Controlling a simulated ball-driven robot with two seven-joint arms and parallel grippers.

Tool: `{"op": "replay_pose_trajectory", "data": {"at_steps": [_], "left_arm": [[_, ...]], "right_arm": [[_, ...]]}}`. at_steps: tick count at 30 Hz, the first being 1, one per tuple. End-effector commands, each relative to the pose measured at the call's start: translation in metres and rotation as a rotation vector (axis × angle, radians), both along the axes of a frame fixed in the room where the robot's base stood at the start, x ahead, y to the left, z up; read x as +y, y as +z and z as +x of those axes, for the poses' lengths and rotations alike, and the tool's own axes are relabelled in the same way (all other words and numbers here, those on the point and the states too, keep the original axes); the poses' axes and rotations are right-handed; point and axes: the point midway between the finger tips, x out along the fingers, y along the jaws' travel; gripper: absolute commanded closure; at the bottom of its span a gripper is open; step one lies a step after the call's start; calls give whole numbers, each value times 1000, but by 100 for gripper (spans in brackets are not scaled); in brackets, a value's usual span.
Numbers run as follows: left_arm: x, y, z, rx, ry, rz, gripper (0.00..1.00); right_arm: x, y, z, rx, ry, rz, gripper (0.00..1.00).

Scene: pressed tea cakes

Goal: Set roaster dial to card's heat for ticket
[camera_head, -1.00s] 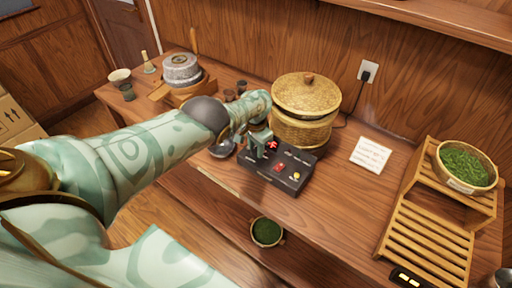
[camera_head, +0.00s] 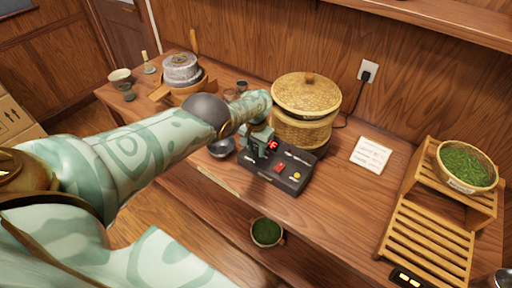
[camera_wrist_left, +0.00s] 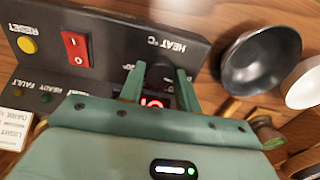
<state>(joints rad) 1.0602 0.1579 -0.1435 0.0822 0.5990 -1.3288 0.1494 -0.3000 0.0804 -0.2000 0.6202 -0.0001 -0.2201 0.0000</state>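The roaster's dark control box (camera_head: 278,168) sits on the bench in front of the lidded woven basket (camera_head: 306,100). My left gripper (camera_head: 262,152) is over the box's left end. In the left wrist view, its two green fingers (camera_wrist_left: 161,82) stand either side of the dark dial (camera_wrist_left: 160,72), apparently closed on it, beside the "HEAT °C" lettering. A red-lit display (camera_wrist_left: 153,102) is partly hidden by the gripper, so its number is unclear. The white card (camera_head: 370,155) lies right of the box; its writing is too small to read. My right gripper does not show.
The box also has a red switch (camera_wrist_left: 75,49) and a yellow reset button (camera_wrist_left: 27,45). A dark metal bowl (camera_wrist_left: 261,60) is close to the gripper. A slatted wooden rack (camera_head: 428,240) and a basket of green leaves (camera_head: 466,165) stand at right.

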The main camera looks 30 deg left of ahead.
Motion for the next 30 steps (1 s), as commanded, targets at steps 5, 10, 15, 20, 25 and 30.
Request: {"op": "replay_pose_trajectory", "data": {"at_steps": [5, 10, 15, 20, 25, 30], "left_arm": [[0, 0, 0, -1, 0, 0, 46], [0, 1, 0, -1, 0, 0, 46], [0, 9, 0, -1, 0, 0, 46], [0, 34, 1, -3, 0, -1, 46], [0, 71, 1, -2, 0, 0, 46], [0, 113, 1, -3, 0, -1, 46]], "right_arm": [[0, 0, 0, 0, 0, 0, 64], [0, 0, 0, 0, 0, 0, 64], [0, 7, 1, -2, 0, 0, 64], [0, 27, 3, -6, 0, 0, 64], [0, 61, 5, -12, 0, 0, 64], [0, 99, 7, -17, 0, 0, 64]]}}
